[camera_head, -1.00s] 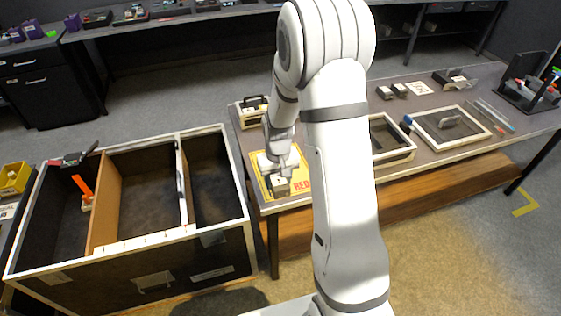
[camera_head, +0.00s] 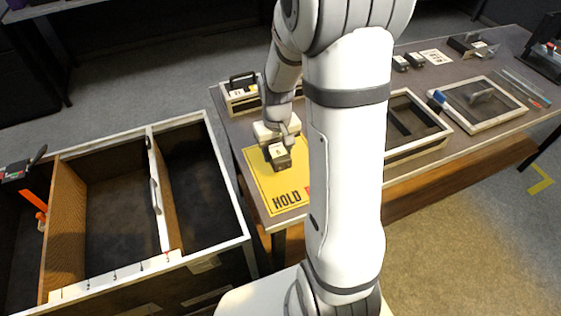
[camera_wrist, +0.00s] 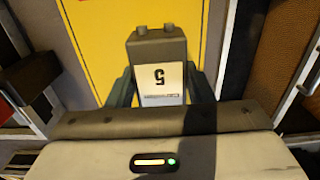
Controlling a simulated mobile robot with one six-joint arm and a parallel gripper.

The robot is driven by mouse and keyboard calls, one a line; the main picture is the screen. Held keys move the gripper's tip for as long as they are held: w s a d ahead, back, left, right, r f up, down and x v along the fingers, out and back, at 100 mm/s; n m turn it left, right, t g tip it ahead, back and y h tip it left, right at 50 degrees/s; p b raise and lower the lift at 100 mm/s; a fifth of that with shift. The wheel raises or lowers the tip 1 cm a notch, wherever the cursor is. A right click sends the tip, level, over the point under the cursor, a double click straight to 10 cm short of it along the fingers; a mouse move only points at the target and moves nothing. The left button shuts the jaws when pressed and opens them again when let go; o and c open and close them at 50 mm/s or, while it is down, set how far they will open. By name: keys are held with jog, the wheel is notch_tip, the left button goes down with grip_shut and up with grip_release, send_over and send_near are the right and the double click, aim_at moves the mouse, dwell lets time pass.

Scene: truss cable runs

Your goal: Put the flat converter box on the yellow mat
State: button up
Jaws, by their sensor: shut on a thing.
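The yellow mat (camera_head: 262,183) lies on the near left end of the table, with a dark "HOLD" print and part of a red print showing. My arm hides its right part. My gripper (camera_head: 280,158) is over the mat. It is shut on a small dark grey box (camera_wrist: 158,50) with a white label marked 5 and two round stubs on its far end. The box also shows in the head view (camera_head: 281,161). The mat (camera_wrist: 100,40) fills the background beyond the box in the wrist view. I cannot tell whether the box touches the mat.
A pale-rimmed case (camera_head: 238,98) stands behind the mat. A framed open tray (camera_head: 440,131) and a framed panel (camera_head: 490,118) lie to the right. Small dark boxes (camera_head: 407,61) sit farther back. A large divided bin (camera_head: 222,180) stands left of the table.

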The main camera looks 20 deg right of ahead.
aim_at(279, 150)
notch_tip(279, 150, down, 2)
jog(key=shift+d+f, duration=0.15)
jog(key=shift+f, duration=2.2)
jog(key=o, duration=1.2)
jog(key=shift+c, duration=0.2)
notch_tip(279, 150, up, 11)
jog(key=shift+r, duration=0.1)
jog(key=shift+s+r, duration=0.15)
jog(key=shift+r, duration=0.55)
jog(key=s+a+r+t, duration=0.1)
jog(key=s+a+r, duration=0.2)
jog(key=s+r, duration=0.2)
jog(key=s+a+r+t, duration=0.1)
jog(key=s+a+r, duration=0.1)
jog(key=s+r, duration=0.3)
jog(key=s, duration=0.4)
jog(key=shift+s+a+t, duration=0.3)
jog(key=shift+s+a, duration=0.05)
jog(key=shift+a, duration=0.05)
